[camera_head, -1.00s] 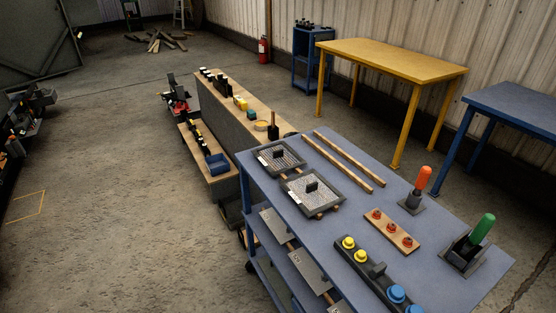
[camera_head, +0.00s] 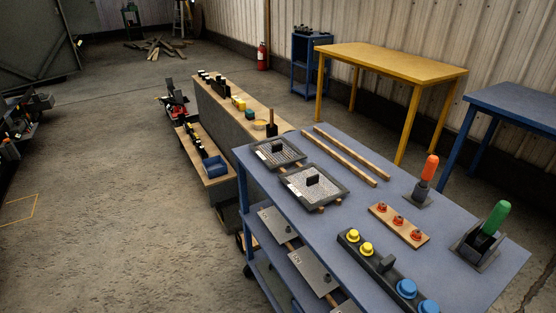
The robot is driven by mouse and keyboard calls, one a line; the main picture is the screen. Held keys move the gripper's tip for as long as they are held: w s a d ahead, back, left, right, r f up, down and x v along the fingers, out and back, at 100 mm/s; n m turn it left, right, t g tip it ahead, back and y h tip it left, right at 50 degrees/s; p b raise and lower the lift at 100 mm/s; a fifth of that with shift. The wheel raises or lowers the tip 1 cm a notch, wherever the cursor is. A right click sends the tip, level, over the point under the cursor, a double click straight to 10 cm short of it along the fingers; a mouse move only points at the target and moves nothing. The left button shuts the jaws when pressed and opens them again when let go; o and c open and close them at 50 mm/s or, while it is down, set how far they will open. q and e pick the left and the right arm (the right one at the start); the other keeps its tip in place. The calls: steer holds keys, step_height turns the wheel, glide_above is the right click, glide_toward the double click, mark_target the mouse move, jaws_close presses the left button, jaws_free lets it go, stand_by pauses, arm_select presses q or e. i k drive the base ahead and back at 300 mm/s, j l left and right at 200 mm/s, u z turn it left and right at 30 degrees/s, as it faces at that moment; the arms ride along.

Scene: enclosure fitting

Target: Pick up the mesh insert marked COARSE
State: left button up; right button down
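Two framed mesh inserts with dark upright handles lie on the top of the blue cart (camera_head: 440,250). The farther, smaller-looking mesh insert (camera_head: 268,156) is near the cart's far left corner. The nearer mesh insert (camera_head: 300,192) lies just in front of it, on wooden strips. Each seems to have a small white label at its left edge. The lettering is too small to read, so I cannot tell which is marked COARSE. Neither of my grippers is in view.
Two wooden rails (camera_head: 345,158), a board with red knobs (camera_head: 399,224), an orange-handled tool (camera_head: 429,170), a green-handled tool (camera_head: 495,220) and a yellow-and-blue-knobbed block (camera_head: 378,262) share the cart top. Grey plates (camera_head: 313,270) lie on its lower shelf. Open floor (camera_head: 110,190) is at left.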

mark_target(276, 152)
steer(key=i+j+z, duration=0.1)
steer(key=z, duration=0.25)
steer(key=i+j+z, duration=0.2)
steer(key=z, duration=0.2)
steer(key=i+j+z, duration=0.2)
steer(key=z, duration=0.15)
